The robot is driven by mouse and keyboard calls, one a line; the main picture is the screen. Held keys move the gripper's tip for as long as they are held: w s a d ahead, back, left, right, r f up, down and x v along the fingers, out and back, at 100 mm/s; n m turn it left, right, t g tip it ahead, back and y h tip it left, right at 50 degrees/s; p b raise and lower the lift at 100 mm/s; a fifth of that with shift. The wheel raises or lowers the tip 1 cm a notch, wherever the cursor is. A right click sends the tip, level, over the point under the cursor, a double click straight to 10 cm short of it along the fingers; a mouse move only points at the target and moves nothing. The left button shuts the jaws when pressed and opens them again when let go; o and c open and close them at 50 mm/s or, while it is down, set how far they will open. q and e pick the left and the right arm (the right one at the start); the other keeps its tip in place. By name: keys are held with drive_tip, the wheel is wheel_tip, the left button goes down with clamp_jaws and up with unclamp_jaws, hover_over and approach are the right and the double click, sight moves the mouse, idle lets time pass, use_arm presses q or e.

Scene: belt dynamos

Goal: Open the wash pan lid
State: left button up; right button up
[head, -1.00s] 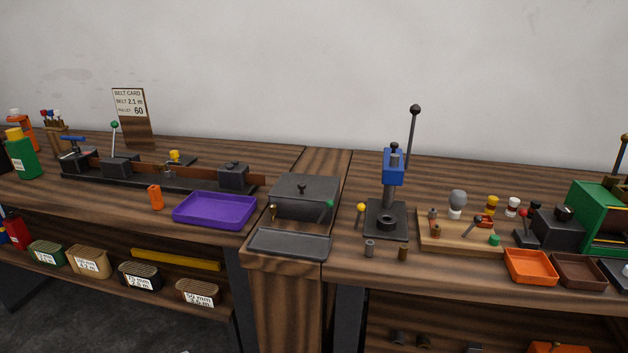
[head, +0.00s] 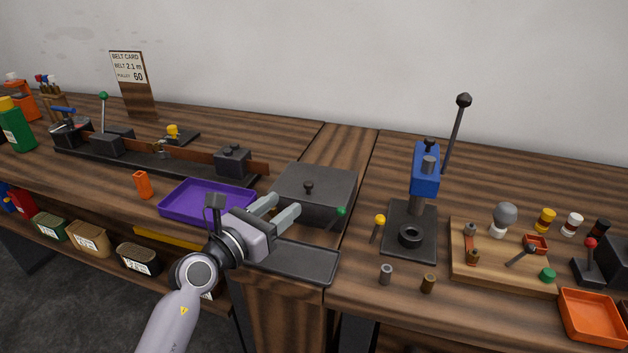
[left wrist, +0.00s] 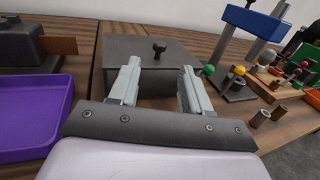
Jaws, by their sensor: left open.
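The wash pan (head: 318,192) is a dark grey box with a flat lid, shut, and a small dark knob (head: 308,187) on top. My left gripper (head: 280,208) is open and empty at the near left side of the pan. In the left wrist view the pan lid (left wrist: 142,48) lies ahead of the open fingers (left wrist: 157,80), with the lid knob (left wrist: 159,49) beyond and between them. A green-tipped lever (head: 341,211) is at the pan's near right. My right gripper is not in view.
A purple tray (head: 190,198) lies left of my gripper. A dark shallow tray (head: 310,262) is in front of the pan, partly behind my gripper. A blue press (head: 425,170) with a tall lever stands to the right, near a yellow-tipped lever (head: 380,220).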

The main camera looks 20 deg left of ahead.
sight(305, 187)
use_arm(q)
drive_tip(key=shift+x, duration=3.5)
clamp_jaws()
